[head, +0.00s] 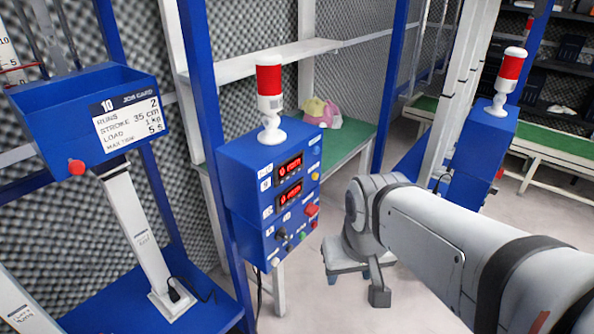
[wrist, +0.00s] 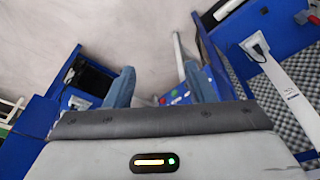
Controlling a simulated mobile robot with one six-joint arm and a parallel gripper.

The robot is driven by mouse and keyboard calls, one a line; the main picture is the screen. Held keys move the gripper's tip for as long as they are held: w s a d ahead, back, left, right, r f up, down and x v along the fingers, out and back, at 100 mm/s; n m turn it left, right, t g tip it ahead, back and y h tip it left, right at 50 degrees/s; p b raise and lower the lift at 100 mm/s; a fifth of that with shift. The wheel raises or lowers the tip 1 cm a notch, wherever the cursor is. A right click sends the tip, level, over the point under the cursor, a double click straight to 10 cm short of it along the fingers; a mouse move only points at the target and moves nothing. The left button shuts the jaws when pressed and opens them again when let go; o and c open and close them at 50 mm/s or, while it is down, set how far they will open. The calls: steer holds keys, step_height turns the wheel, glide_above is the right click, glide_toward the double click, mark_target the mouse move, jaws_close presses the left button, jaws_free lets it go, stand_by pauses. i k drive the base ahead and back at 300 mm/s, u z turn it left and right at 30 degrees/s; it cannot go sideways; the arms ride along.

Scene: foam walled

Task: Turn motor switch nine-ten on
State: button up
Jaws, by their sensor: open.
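A blue control box (head: 240,165) stands left of my arm in the head view. Its face carries two red lit displays (head: 290,192), a dark knob (head: 281,234), a red block (head: 312,210) and small coloured buttons. The labels are too small to read surely, so I cannot tell which control is motor switch nine-ten, or its position. My gripper (wrist: 160,86) is open and empty, its two blue-grey fingers apart. In the head view my arm's end hangs over the floor, right of the box. A blue panel with small coloured buttons (wrist: 178,98) shows beyond the fingers.
A red-and-white beacon (head: 269,95) tops the box. A job card (head: 128,118) marked 10 is on a blue holder at left. A similar blue box (head: 487,140) stands at right. Blue posts flank the box, a green bench (head: 345,143) lies behind, and pale floor is open at lower centre.

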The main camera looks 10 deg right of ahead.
mark_target(311, 209)
steer(key=z, duration=0.1)
steer(key=k, duration=0.5)
steer(key=u, duration=0.65)
steer(key=i, duration=0.9)
steer(key=u, duration=0.1)
